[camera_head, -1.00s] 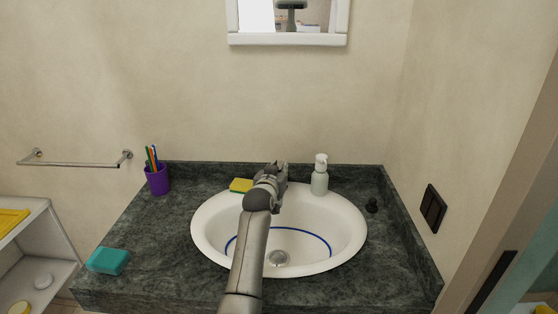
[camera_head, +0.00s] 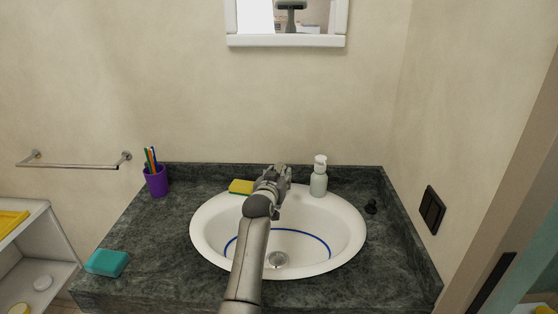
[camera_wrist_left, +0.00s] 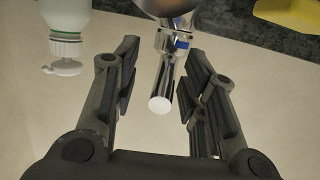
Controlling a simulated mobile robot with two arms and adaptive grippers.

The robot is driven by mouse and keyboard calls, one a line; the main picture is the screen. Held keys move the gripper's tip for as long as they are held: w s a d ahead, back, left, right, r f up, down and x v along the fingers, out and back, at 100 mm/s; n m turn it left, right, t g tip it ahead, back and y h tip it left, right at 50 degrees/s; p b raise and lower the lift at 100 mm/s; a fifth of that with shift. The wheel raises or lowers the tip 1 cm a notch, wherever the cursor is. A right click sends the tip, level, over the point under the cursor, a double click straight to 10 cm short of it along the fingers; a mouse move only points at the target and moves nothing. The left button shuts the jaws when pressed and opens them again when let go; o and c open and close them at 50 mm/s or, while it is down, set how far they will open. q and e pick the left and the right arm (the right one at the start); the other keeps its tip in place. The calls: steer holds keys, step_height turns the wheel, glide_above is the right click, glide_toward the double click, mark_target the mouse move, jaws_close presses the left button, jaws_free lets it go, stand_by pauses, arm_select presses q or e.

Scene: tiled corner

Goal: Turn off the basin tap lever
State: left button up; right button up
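The chrome tap shows in the left wrist view, with a rod-like part (camera_wrist_left: 165,80) that has a pale round end and a blue mark near its collar. I cannot tell surely whether this part is the lever or the spout. My left gripper (camera_head: 279,176) is above the back of the white basin (camera_head: 207,246) and hides the tap in the head view. In the left wrist view the gripper (camera_wrist_left: 161,78) is open, with one finger on each side of the rod and visible gaps between. My right gripper is not in view.
A soap dispenser (camera_head: 319,180) stands close to the right of the gripper. A yellow sponge (camera_head: 240,187) lies to its left. A purple cup with brushes (camera_head: 156,181) and a teal block (camera_head: 107,262) are on the dark counter (camera_head: 165,235). A mirror (camera_head: 285,41) hangs above.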

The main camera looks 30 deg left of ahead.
arm_select(q)
steer(key=p+v, duration=0.2)
steer(key=v, duration=0.1)
steer(key=r+p+v, duration=0.1)
steer(key=p+v, duration=0.2)
steer(key=shift+s, duration=0.1)
steer(key=shift+s+d+p, duration=0.25)
steer(key=shift+s+p, duration=0.2)
steer(key=shift+s, duration=0.2)
steer(key=shift+w, duration=0.1)
